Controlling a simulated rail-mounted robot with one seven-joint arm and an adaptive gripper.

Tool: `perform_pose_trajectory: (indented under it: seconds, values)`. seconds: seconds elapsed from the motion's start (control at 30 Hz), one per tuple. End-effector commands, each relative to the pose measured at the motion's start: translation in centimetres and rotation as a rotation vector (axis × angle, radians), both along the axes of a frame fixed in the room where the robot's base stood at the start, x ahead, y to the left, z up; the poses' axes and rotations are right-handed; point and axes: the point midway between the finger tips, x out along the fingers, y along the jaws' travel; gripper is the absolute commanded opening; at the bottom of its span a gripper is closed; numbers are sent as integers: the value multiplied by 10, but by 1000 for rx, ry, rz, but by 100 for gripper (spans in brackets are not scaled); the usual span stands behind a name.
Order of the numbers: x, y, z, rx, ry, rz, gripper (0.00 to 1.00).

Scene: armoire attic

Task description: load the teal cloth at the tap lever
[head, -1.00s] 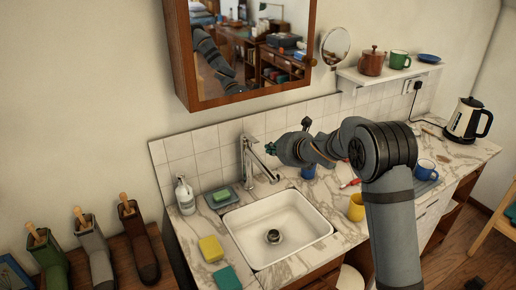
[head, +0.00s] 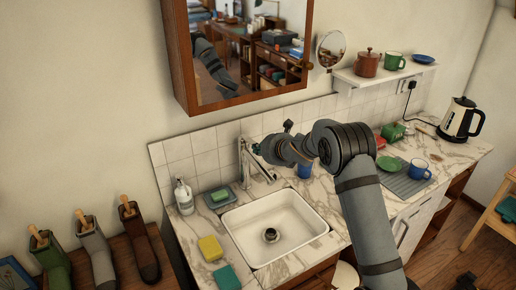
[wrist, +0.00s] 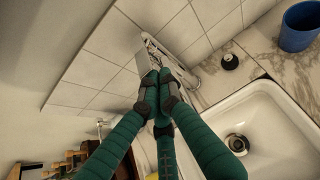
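The tap (head: 245,165) stands behind the white sink, its spout angled over the basin. My gripper (head: 257,149) is beside the tap's upper part in the head view. I cannot tell whether the tips touch the lever. No cloth shows between them. A teal folded piece (head: 227,277), which looks like the cloth, lies flat on the counter at the sink's front left.
The sink (head: 300,213) is empty. A yellow sponge (head: 210,248), a green sponge on a grey dish (head: 220,196) and a soap bottle (head: 184,197) stand left of it. A blue cup (head: 305,171) is right of the tap. A mirrored cabinet (head: 183,60) hangs above.

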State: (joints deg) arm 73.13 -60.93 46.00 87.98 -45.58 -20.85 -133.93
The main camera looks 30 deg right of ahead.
Motion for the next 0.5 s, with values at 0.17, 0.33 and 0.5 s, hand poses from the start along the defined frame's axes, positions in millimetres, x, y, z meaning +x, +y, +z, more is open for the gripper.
perform_pose_trajectory:
  seconds: [0.17, 0.33, 0.5]
  values:
    - [3, 1, 16, -3, 40, 1, 0]
    - [2, 0, 13, -4, 51, -1, 0]
    - [2, 0, 12, -4, 50, 0, 0]
